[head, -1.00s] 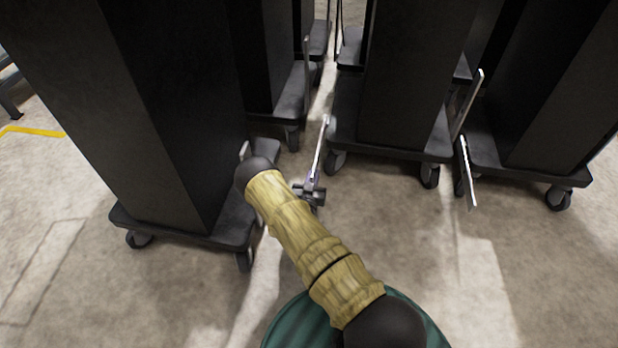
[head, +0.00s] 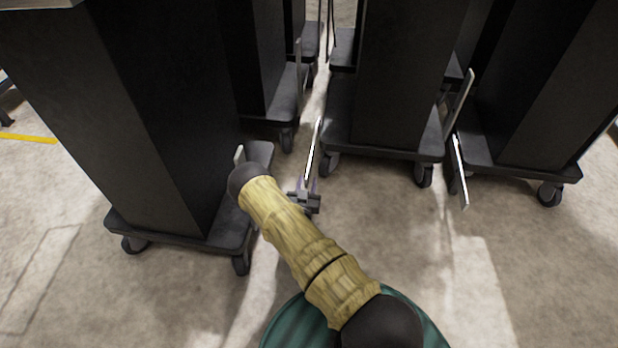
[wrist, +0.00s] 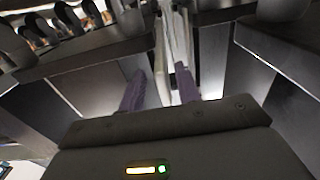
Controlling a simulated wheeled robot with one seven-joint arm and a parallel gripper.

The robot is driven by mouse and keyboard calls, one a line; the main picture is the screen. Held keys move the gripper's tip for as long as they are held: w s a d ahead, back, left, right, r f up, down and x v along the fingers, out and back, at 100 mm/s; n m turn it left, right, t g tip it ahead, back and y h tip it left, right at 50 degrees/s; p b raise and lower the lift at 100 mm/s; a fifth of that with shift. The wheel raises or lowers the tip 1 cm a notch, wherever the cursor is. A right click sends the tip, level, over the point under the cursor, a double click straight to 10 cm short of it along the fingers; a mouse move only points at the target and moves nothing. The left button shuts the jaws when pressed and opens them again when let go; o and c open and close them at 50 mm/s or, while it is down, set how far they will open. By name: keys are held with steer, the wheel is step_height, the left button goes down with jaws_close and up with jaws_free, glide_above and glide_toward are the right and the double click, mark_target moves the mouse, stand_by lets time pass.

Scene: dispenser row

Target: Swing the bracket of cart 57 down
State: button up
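No cart number can be read in these views. My gripper (head: 304,195) is low between the left cart (head: 180,120) and the middle cart (head: 400,90). A thin silver bracket bar (head: 314,150) by the middle cart's left side slants up from the gripper. In the wrist view the two purple fingers of my gripper (wrist: 160,90) stand apart, with a pale flat bar (wrist: 163,65) between them. A gap shows beside the bar; contact cannot be told. My forearm hides part of the left cart's base.
A short bracket (head: 240,155) stands on the left cart's base. Other bars show at the middle cart's right (head: 460,100) and the right cart's left (head: 459,170). Another cart (head: 255,60) stands behind. Floor (head: 420,240) in front of the carts is clear.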

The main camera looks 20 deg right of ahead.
steer(key=p+v, duration=0.6)
steer(key=v, duration=0.9)
steer(key=shift+s+a, duration=0.1)
steer(key=shift+a, duration=0.05)
